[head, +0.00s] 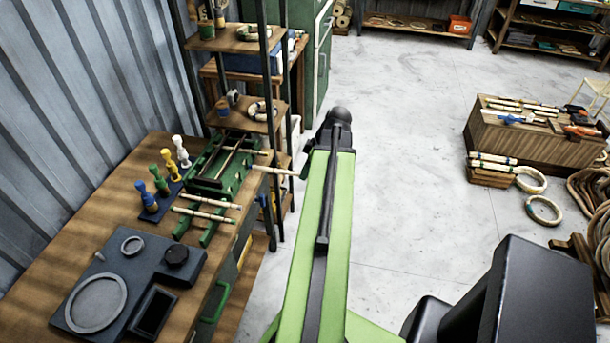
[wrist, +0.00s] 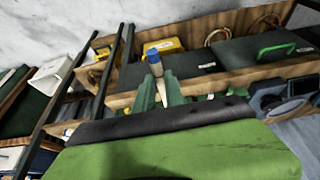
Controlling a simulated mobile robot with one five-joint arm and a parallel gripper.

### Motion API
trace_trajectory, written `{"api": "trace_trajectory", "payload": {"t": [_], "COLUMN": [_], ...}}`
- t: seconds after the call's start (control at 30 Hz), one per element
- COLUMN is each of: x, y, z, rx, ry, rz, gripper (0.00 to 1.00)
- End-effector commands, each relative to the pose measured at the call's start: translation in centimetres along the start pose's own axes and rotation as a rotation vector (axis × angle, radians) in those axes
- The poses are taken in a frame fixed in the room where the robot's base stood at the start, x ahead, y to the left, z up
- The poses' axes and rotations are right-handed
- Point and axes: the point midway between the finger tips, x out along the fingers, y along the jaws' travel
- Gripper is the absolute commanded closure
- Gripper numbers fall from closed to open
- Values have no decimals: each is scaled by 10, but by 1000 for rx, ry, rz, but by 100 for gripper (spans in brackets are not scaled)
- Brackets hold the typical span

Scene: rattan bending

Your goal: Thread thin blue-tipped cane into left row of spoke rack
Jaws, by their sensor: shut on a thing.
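My gripper (head: 306,168) is at the end of my green arm, past the bench's right edge in the head view. It is shut on a thin pale cane (head: 276,170) that points left toward the bench. In the wrist view, the held cane's blue tip (wrist: 152,55) stands up between the green fingers (wrist: 158,92). The green spoke rack (head: 237,183) is on the bench, left of my gripper, with the cane apart from its rows. Pale canes (head: 207,214) lie across the rack's near end. My arm hides the cane's far end in the head view.
A stand with blue, green, yellow and white pegs (head: 160,185) is left of the rack. A dark tray (head: 128,285) with round parts is on the near bench. A shelf unit with black posts (head: 267,70) rises behind the rack. Open floor (head: 410,170) lies to the right.

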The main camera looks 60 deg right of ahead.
Motion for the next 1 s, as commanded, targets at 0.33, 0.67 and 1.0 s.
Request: {"api": "trace_trajectory", "payload": {"t": [0.33, 0.67, 1.0], "x": [16, 51, 60], "y": [1, 1, 1], "z": [7, 17, 14], "rx": [1, 0, 1], "ry": [0, 0, 0], "rz": [1, 1, 1], "gripper": [100, 100, 100]}}
